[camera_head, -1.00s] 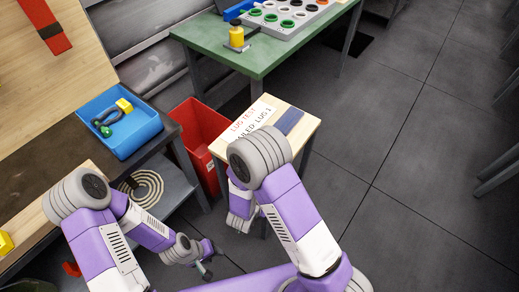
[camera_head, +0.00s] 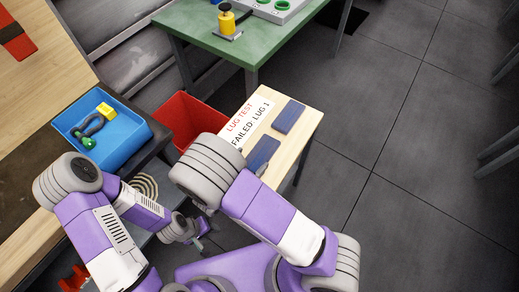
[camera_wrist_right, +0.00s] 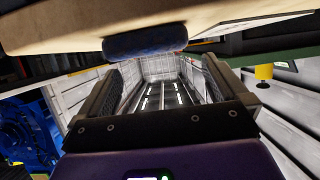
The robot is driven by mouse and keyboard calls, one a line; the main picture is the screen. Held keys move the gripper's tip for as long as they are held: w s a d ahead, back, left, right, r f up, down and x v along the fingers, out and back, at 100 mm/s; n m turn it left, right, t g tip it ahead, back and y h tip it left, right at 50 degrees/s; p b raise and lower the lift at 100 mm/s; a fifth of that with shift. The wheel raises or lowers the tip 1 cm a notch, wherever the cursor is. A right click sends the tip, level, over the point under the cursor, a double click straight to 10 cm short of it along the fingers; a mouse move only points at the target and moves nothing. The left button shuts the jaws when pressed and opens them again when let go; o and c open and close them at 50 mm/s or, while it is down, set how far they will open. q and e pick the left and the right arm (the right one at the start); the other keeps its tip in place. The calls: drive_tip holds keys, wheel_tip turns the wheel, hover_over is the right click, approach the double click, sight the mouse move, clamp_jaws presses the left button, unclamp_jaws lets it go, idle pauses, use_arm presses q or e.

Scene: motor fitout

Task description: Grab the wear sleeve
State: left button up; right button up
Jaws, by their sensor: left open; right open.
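I cannot pick out a wear sleeve with certainty. In the head view a grey tray (camera_head: 290,12) at the top edge holds green-rimmed rings, cut off by the frame. My left gripper (camera_head: 201,236) is low at the left, small and partly hidden by its own arm, away from the tray. My right gripper is hidden behind its own arm in the head view. In the right wrist view its two fingers (camera_wrist_right: 163,85) are spread with nothing between them. A dark blue rounded object (camera_wrist_right: 145,40) lies just beyond them, below a pale wooden surface.
A small wooden table (camera_head: 291,146) carries two blue blocks (camera_head: 288,117) and a "LUG TEST / FAILED: LUG 1" sheet (camera_head: 246,121). A red bin (camera_head: 185,112), a blue bin (camera_head: 125,143) and a green table (camera_head: 256,45) with a yellow cylinder (camera_head: 227,22) stand around it.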

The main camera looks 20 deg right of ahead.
sight(260, 154)
drive_tip(key=x, duration=0.1)
drive_tip(key=b+x, duration=0.1)
drive_tip(key=x, duration=0.1)
drive_tip(key=b+x, duration=0.1)
drive_tip(key=shift+s+d+f, duration=0.15)
drive_tip(key=shift+d+f, duration=0.2)
drive_tip(key=shift+f, duration=0.15)
drive_tip(key=shift+w+d, duration=0.25)
drive_tip(key=shift+d, duration=0.05)
drive_tip(key=c, duration=0.9)
